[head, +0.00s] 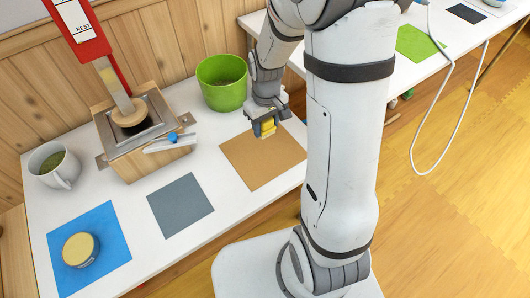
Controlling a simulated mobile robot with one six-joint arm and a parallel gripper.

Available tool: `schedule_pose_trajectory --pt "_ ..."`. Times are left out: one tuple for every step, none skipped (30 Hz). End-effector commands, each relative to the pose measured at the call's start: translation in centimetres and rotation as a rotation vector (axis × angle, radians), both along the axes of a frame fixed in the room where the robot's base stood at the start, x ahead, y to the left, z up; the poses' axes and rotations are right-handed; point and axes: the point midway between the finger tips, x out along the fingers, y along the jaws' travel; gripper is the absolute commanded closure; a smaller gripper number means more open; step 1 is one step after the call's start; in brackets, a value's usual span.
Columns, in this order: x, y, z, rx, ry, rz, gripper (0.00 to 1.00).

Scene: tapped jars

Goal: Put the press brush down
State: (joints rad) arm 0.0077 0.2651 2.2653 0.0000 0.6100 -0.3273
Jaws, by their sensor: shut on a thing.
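My gripper (266,128) is in the head view, over the brown mat (250,166) on the white table. It is shut on a small yellow object, which I take to be the press brush (268,127). Only part of the brush shows between the fingers. It appears to be near the far edge of the brown mat; I cannot tell whether it touches the mat.
A green bin (222,88) stands just left of my gripper. A wooden press (150,165) with a red handle (76,35) stands further left. A mug (55,168), a blue mat (120,262) with a yellow-lidded jar (80,249), and a bare grey mat (180,205) share the table.

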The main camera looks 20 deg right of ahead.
Motion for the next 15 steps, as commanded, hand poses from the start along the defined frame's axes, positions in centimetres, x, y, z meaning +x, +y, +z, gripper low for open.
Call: schedule_pose_trajectory --pt "-0.1 0.0 -1.4 0.000 0.005 0.000 0.82" --pt "-0.1 0.0 -2.0 0.000 0.006 0.000 0.82" --pt "-0.1 0.0 -2.8 0.000 0.006 0.000 0.82" --pt "-0.1 0.0 -3.3 0.000 0.006 0.000 0.82" --pt "-0.1 0.0 -3.8 0.000 0.006 -0.001 0.82" --pt "-0.1 0.0 -4.3 0.000 0.004 -0.001 0.82" --pt "-0.1 0.0 -4.6 0.000 0.004 -0.001 0.82" --pt "-0.1 0.0 -4.9 0.000 0.004 -0.001 0.82" --pt "-0.1 0.0 -5.1 0.000 0.003 -0.001 0.82" --pt "0.0 0.0 -5.3 0.000 0.003 -0.002 0.82" --pt "0.0 0.0 -5.4 0.000 0.002 -0.002 0.82" --pt "0.0 0.0 -5.8 0.000 0.002 -0.002 0.82" --pt "-0.1 -0.1 -6.1 0.000 0.003 -0.002 0.82" --pt "-0.1 -0.1 -6.5 0.000 0.004 -0.002 0.82" --pt "-0.1 -0.1 -7.2 0.000 0.004 -0.002 0.82"
